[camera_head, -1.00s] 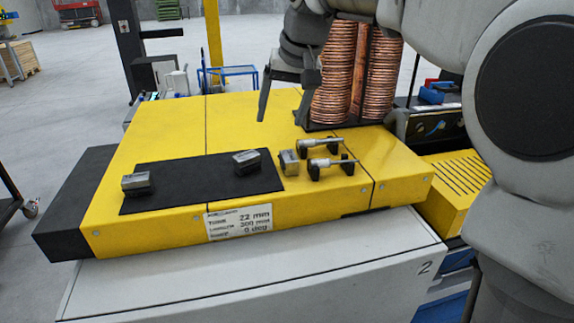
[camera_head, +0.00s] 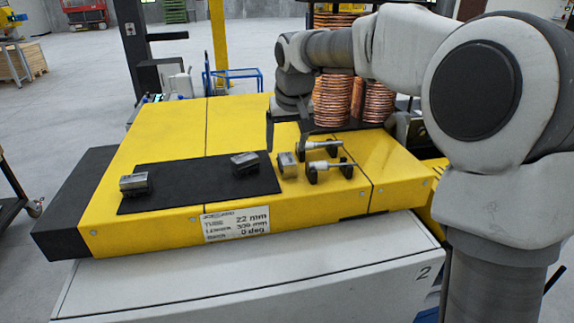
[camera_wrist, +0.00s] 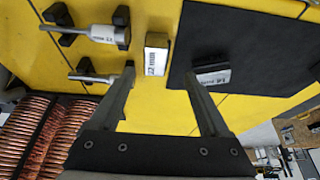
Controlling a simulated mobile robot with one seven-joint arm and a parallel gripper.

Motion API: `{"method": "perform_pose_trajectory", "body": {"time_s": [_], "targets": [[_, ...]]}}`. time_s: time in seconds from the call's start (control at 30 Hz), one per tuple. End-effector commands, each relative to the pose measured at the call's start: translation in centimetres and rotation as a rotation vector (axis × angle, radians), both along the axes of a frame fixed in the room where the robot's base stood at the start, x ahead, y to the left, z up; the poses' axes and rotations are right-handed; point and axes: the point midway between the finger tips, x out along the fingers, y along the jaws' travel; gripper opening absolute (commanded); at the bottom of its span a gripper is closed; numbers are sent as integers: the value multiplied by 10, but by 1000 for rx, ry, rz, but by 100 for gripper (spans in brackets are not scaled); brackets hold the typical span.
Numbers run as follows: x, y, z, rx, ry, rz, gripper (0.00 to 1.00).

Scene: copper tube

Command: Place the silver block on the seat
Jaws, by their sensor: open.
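Three small silver-grey blocks are in view. One block (camera_head: 136,184) lies at the left of the black mat, another (camera_head: 244,163) at the mat's right; the latter also shows in the wrist view (camera_wrist: 212,77), its label hard to read. The third block (camera_head: 287,164) stands on the yellow top just right of the mat; its label reads 22 mm in the wrist view (camera_wrist: 156,60). I cannot tell which surface is the seat. My gripper (camera_head: 287,138) is open and empty above the yellow top, behind the third block; in the wrist view its fingers (camera_wrist: 161,76) point towards that block.
Two silver rods (camera_head: 322,144) (camera_head: 330,167) rest on black holders right of the third block. Copper coils (camera_head: 333,100) stand behind. The black mat (camera_head: 195,178) is clear in its middle. A sign (camera_head: 236,223) on the front reads 22 mm, 300 mm, 0 deg.

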Motion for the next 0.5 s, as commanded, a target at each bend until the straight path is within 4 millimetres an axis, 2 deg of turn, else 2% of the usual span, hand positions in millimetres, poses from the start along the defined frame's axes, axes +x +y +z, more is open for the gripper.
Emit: {"method": "perform_pose_trajectory", "body": {"time_s": [0.13,0.4,0.5], "targets": [[4,-1,-9,0,2,-1,80],[21,-3,-43,1,2,1,80],[23,-3,-49,0,0,1,80]]}}
